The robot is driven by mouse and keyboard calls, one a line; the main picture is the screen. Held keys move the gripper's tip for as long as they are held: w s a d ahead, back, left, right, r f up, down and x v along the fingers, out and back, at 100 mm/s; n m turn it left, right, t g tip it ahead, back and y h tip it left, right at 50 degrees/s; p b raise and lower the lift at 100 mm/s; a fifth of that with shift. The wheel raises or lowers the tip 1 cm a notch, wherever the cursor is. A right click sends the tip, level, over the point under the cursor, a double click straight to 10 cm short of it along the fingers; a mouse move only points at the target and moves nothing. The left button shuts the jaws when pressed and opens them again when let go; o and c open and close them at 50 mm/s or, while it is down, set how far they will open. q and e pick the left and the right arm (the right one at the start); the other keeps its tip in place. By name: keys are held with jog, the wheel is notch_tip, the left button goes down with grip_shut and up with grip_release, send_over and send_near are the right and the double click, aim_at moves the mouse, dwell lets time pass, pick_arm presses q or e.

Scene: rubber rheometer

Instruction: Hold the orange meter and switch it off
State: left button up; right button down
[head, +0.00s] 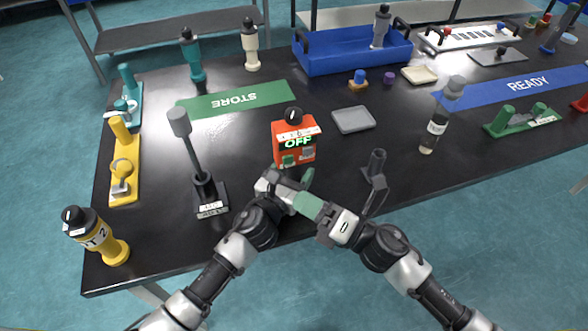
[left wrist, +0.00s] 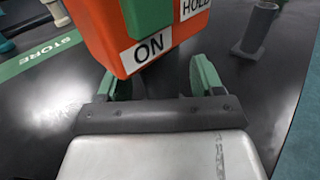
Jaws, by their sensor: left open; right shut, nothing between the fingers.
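The orange meter (head: 280,131) stands upright on the black table, with a black knob (head: 293,115) on top and a panel reading OFF (head: 298,142). In the left wrist view, its orange body (left wrist: 105,35) fills the top, with a green button (left wrist: 148,15) above an ON label (left wrist: 146,48) and a HOLD label (left wrist: 193,7). My left gripper (head: 292,177) is open just in front of the meter's lower front; its green fingers (left wrist: 162,80) point towards it. Whether they touch it is unclear. My right gripper (head: 300,200) is shut and empty, close beside the left one.
A dark stand with a grey-topped rod (head: 209,192) is left of the meter. A grey tray (head: 353,120) and a dark cylinder holder (head: 375,170) are to the right. A green STORE strip (head: 205,104) lies behind.

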pick_arm(q)
jog(key=v, duration=1.1)
jog(key=shift+s+a, duration=0.2)
jog(key=shift+s, duration=0.15)
